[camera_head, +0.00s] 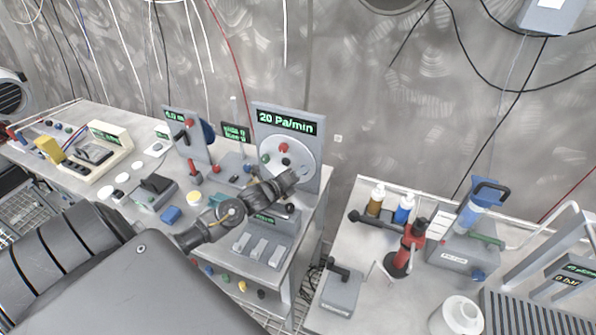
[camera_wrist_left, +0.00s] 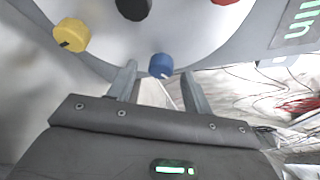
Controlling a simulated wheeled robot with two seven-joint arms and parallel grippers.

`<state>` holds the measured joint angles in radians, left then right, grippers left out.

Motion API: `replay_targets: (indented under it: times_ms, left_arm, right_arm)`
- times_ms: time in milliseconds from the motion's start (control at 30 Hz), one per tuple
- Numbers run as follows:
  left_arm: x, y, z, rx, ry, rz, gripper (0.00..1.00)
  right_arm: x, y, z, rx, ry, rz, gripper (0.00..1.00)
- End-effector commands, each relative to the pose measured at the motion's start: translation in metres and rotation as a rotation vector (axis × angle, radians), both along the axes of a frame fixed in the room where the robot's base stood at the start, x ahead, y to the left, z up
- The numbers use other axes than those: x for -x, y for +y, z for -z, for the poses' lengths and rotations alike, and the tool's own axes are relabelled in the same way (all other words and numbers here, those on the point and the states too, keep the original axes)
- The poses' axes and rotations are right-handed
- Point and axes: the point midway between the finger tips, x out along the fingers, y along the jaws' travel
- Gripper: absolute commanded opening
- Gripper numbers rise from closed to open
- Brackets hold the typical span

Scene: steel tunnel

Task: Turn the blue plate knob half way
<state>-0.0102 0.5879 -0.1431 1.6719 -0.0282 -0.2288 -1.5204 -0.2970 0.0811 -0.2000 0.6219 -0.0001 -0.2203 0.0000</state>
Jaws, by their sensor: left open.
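The round grey plate (camera_head: 303,153) stands upright on a panel under a "20 Pa/min" display, with red, green and black knobs visible on it. In the left wrist view the plate (camera_wrist_left: 105,42) fills the top. The blue knob (camera_wrist_left: 161,66) sits near its lower edge, with a pale mark on its face. My left gripper (camera_wrist_left: 158,80) is open, and the blue knob appears between and just beyond its fingertips. Contact cannot be told. In the head view my left gripper (camera_head: 291,178) covers the lower part of the plate and hides the blue knob. My right gripper is not in view.
A yellow knob (camera_wrist_left: 72,35) is on the plate left of the blue one. Below my left gripper is a box with grey switches (camera_head: 262,249). A second bench at right holds a red tool (camera_head: 404,250) and bottles. A gap separates the benches.

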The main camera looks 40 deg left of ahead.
Motion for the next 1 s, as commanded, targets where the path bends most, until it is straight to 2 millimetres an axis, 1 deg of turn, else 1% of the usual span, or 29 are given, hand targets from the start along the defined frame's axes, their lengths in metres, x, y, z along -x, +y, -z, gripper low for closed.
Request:
replay_targets:
  times_ms: [133, 367, 400, 733, 867, 1000]
  left_arm:
    - [-0.0076, -0.0006, 0.0013, 0.001, 0.000, 0.000, 0.50]
    - [-0.0078, 0.0000, 0.0019, 0.001, 0.000, -0.002, 0.50]
    - [-0.0077, 0.0000, 0.0019, 0.001, 0.000, -0.002, 0.49]
    - [-0.0074, 0.0003, 0.0019, 0.001, 0.000, -0.002, 0.06]
    - [-0.0077, 0.0000, 0.0002, -0.041, 0.009, 0.000, 0.06]
    - [-0.0081, -0.0003, -0.0018, -0.233, 0.060, 0.000, 0.06]
  right_arm:
    - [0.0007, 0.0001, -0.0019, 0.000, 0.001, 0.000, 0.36]
    - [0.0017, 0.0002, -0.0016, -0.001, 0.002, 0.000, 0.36]
    - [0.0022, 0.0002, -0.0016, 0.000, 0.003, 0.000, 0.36]
    - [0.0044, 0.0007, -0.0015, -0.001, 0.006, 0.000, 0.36]
    - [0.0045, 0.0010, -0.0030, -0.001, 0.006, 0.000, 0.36]
    - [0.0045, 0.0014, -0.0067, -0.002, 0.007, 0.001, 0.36]
